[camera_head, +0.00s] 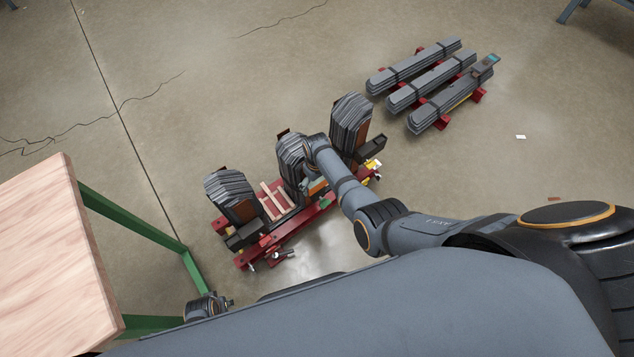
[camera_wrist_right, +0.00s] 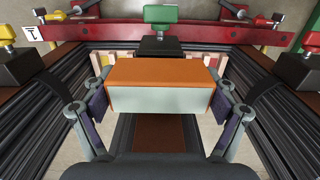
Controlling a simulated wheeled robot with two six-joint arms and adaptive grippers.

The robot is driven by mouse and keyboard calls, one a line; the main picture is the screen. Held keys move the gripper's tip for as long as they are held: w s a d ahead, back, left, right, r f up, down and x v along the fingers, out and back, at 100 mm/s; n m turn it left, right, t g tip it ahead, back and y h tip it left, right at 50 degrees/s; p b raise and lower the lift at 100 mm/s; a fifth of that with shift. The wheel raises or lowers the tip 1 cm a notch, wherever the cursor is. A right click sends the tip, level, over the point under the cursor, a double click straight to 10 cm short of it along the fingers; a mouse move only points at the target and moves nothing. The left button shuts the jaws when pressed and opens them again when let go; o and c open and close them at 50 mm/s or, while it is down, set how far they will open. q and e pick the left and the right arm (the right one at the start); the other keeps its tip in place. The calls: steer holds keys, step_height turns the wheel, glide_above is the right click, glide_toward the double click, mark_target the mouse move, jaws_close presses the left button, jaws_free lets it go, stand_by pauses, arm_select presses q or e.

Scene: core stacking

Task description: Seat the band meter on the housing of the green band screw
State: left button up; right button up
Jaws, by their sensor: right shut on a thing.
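The band meter, an orange-topped box with a pale front (camera_wrist_right: 160,88), sits between the two fingers of my right gripper (camera_wrist_right: 160,104), which is shut on it. The green band screw (camera_wrist_right: 160,14) stands straight beyond the meter in the right wrist view, with its black housing (camera_wrist_right: 158,46) just below it. The meter is nearer the camera than the housing and appears apart from it. In the head view, my right gripper (camera_head: 314,183) is over the middle of the red frame, and the arm partly hides the meter. A grey part of my left arm shows at the bottom left; its jaws are unclear.
Dark laminated stacks (camera_head: 230,195) stand on the red frame (camera_head: 290,228). More stacks lie on red supports (camera_head: 478,95) at upper right. A wooden-topped table (camera_head: 50,250) is at left.

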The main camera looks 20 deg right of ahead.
steer(key=shift+f, duration=0.4)
steer(key=o, duration=1.3)
steer(key=shift+r, duration=0.1)
step_height(320, 180, up, 12)
